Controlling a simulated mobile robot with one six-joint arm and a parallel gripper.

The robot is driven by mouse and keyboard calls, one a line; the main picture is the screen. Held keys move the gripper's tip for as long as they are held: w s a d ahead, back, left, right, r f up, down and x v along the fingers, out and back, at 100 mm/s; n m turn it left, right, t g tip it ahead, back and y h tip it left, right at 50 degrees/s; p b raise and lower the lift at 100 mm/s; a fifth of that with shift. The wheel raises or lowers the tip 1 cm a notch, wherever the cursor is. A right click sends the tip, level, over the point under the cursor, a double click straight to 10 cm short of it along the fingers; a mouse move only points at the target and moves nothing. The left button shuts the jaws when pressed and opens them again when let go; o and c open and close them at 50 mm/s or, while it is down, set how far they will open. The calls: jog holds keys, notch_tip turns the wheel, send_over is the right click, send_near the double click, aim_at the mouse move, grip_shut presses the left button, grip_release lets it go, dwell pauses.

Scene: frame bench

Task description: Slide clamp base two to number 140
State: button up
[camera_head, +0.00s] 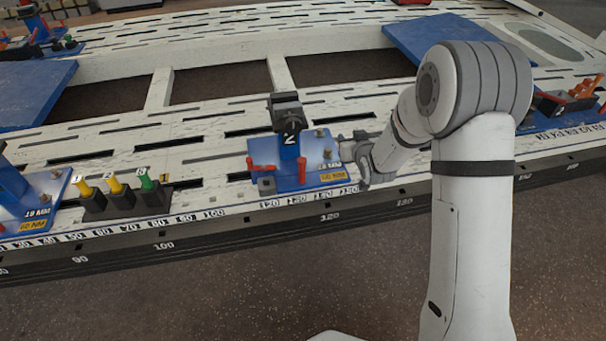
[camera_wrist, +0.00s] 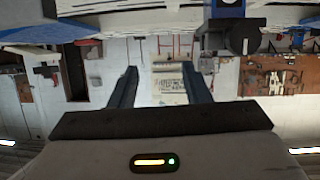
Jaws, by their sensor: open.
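Clamp base two is a blue plate (camera_head: 264,154) with a post marked 2 and a dark clamp head (camera_head: 286,108), upright on the white bench near its front edge. It has red handles and an 18 MM label. A number strip (camera_head: 270,203) runs along the edge below it; its small figures are hard to read, so I cannot tell the exact mark. My gripper (camera_head: 358,158) is at the right side of the base, close to it; contact is unclear. In the wrist view my open gripper (camera_wrist: 160,80) has nothing between its fingers.
A black block with yellow and green pegs (camera_head: 122,195) stands left of the base. Another blue base (camera_head: 35,200) is at the far left. Blue panels (camera_head: 35,90) lie on the bench frame. A black block with orange parts (camera_head: 565,100) is at the right. Slots and openings break the bench top.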

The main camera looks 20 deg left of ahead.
jog(key=a+f+n+y+b, duration=0.1)
jog(key=a+f+b, duration=0.15)
jog(key=f, duration=0.25)
jog(key=a+f+y+b, duration=0.1)
jog(key=a+f+y, duration=0.1)
jog(key=a+f, duration=0.3)
jog(key=n+t+y+b, duration=0.1)
jog(key=t+y+b, duration=0.1)
jog(key=b, duration=0.1)
send_near(303, 167)
jog(key=x, duration=0.4)
jog(key=b+x, duration=0.1)
jog(key=x, duration=0.6)
jog(key=shift+w+a+f+b, duration=0.1)
jog(key=shift+w+b, duration=0.05)
jog(key=shift+b, duration=0.2)
grip_shut()
